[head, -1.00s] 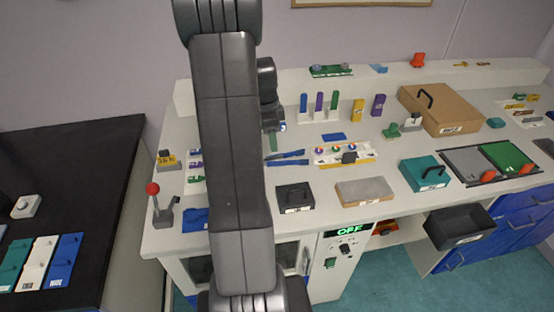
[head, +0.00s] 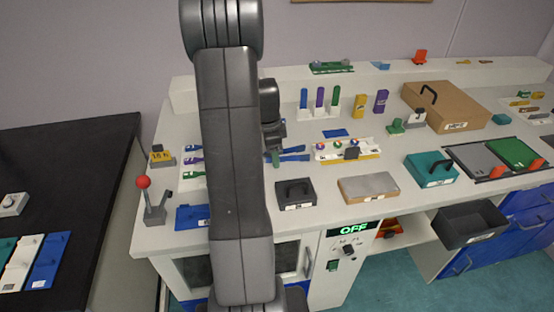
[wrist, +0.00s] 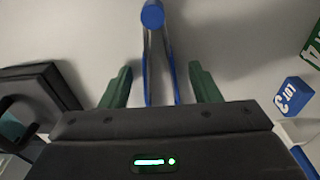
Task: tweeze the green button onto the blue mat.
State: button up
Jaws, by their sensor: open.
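My gripper (wrist: 160,84) is open, its two green fingers on either side of blue tweezers (wrist: 148,62) in the wrist view. The tweezers' round blue end points away at the top, and their two arms run between the fingers, partly hidden by the gripper body. In the head view the tweezers (head: 293,154) lie on the bench at my gripper (head: 275,160). A flat blue mat (head: 190,218) lies near the bench's front left, partly hidden by my arm. A white tray (head: 364,151) holds small multicoloured round pieces; I cannot pick out a green button there.
A red-knobbed lever (head: 143,183) stands at the bench's left corner. A rack of coloured tubes (head: 319,104) is behind.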

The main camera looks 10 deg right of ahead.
jog(key=c, duration=0.7)
notch_tip(320, 180, up, 12)
jog(key=p, duration=0.8)
